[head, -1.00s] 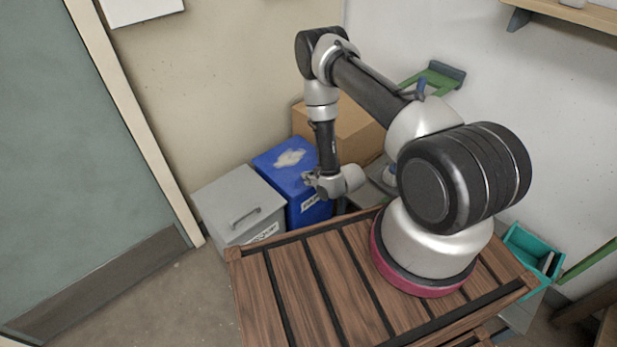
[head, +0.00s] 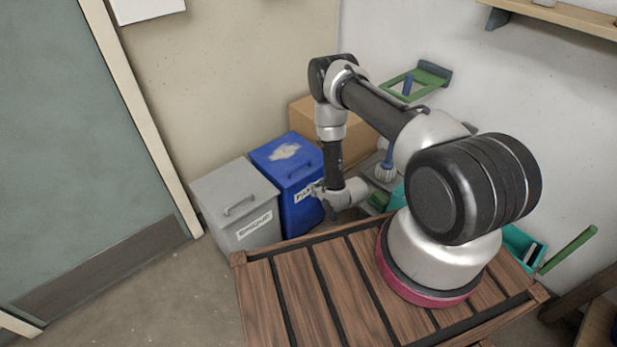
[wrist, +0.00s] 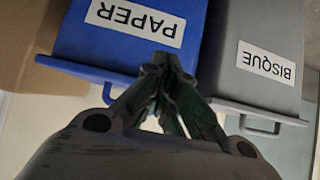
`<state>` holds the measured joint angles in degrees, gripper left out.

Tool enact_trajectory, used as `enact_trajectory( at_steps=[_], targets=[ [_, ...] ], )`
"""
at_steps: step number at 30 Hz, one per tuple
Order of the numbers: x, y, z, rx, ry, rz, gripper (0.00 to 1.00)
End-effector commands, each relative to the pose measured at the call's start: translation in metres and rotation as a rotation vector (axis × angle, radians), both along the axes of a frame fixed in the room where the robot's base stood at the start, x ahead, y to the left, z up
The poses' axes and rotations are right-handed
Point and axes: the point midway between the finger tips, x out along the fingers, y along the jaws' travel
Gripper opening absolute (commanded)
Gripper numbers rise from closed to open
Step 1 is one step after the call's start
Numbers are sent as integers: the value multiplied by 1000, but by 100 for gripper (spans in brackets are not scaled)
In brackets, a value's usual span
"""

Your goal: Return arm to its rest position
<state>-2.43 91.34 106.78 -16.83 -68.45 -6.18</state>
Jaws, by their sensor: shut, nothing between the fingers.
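My arm rises from its base on a slatted wooden deck and bends down toward the bins. My gripper (head: 314,189) hangs in front of the blue bin, beyond the deck's far edge. In the wrist view my gripper (wrist: 165,65) has its fingertips together with nothing between them. The blue bin (head: 300,202) carries a PAPER label, which also shows in the wrist view (wrist: 95,45). Beside it stands a grey bin (head: 226,190) labelled BISQUE, also in the wrist view (wrist: 235,90). I cannot tell how far the fingertips are from the blue bin.
A cardboard box (head: 360,138) stands behind the blue bin against the wall. A brush (head: 385,170) and teal container (head: 522,247) are near the deck. A green-framed item (head: 420,78) shows behind the arm. A wooden shelf (head: 565,18) is high right. Floor at left is clear.

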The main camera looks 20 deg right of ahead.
Motion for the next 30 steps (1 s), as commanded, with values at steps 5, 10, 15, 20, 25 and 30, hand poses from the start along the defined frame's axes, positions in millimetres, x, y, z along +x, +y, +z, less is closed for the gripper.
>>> enact_trajectory(
  at_steps=[5,10,15,20,25,30],
  targets=[
    [1,0,-2,1,0,-1,0],
    [-17,-5,-22,-28,111,-2,0],
    [-82,-22,-59,-104,386,-16,0],
    [-137,-42,-55,-181,643,-39,0],
    [-155,-61,4,-251,846,-79,0],
    [-159,-75,94,-298,988,-129,0]
  ],
)
